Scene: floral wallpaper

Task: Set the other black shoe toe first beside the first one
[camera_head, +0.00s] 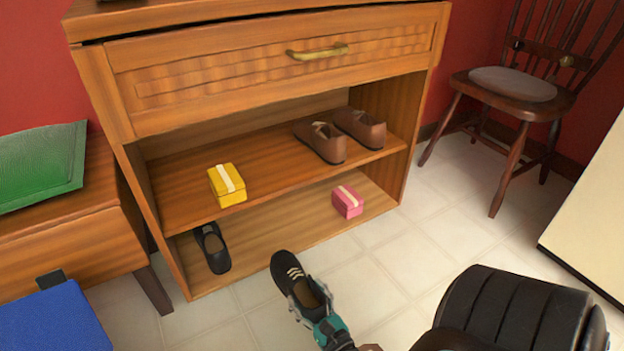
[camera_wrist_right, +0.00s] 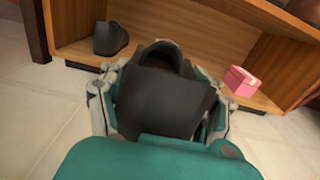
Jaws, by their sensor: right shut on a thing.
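My right gripper (camera_head: 320,312) is shut on a black shoe (camera_head: 289,273) with light stripes, holding it near its heel. The shoe's toe points toward the cabinet, in front of the lower shelf. The held shoe (camera_wrist_right: 165,95) also fills the middle of the right wrist view, between the fingers of my right gripper (camera_wrist_right: 160,90). The first black shoe (camera_head: 211,248) sits at the left end of the lower shelf; it also shows at upper left in the right wrist view (camera_wrist_right: 110,38). My left gripper is not in view.
A pink box (camera_head: 347,201) sits toward the right on the lower shelf (camera_head: 285,227). The middle of that shelf is clear. The shelf above (camera_head: 270,180) holds a yellow box (camera_head: 227,186) and brown shoes (camera_head: 322,142). A wooden chair (camera_head: 510,88) stands at right.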

